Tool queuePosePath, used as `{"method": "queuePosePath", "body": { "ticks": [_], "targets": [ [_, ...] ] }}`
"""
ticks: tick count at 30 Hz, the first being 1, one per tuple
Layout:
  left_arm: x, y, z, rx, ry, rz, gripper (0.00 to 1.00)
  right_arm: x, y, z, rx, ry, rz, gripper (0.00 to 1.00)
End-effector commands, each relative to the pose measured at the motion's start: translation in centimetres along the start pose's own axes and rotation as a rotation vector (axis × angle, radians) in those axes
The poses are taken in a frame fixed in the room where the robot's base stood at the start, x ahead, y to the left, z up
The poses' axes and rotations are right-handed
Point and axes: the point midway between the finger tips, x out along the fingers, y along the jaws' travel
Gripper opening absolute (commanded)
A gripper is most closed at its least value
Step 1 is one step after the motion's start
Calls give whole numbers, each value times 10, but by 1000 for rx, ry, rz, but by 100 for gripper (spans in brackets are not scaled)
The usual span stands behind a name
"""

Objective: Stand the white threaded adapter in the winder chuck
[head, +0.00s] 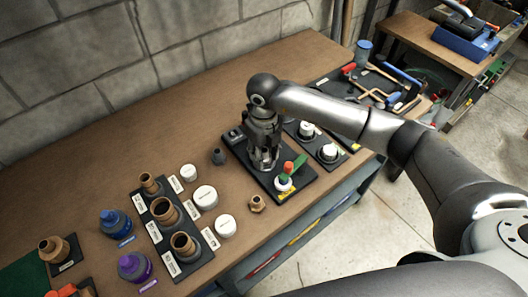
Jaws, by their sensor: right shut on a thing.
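My right gripper (264,160) points down over the black board (237,146) in the middle of the bench. It is shut on a pale thing that is mostly hidden by the fingers; it appears to be the white threaded adapter. Whether its lower end touches anything cannot be told. The winder chuck cannot be made out clearly; the gripper covers that part of the board. A white piece with a red and green top (286,176) stands at the board's front end, close beside the gripper. My left gripper is not in view.
A black rack (153,233) holds brown sockets. White fittings (328,153) stand on black pads to the right. The bench's back left is clear.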

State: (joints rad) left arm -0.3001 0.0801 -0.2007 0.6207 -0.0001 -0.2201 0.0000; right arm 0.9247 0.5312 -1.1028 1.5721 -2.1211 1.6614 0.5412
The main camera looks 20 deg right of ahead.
Motion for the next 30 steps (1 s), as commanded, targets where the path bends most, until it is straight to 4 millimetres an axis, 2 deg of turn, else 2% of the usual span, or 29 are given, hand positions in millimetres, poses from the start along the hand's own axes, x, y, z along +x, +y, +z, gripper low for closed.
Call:
{"method": "queuePosePath", "body": {
  "ticks": [12, 13, 18, 25, 30],
  "targets": [
    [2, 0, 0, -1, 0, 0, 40, -1, 0, 0, 0, 0, -1, 11],
    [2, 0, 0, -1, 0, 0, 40, -1, 0, 0, 0, 0, -1, 37],
    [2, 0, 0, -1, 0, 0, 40, -1, 0, 0, 0, 0, -1, 59],
    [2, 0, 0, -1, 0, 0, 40, -1, 0, 0, 0, 0, 0, 59],
    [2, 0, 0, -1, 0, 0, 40, -1, 0, 0, 0, 0, 0, 77]
  ]
}}
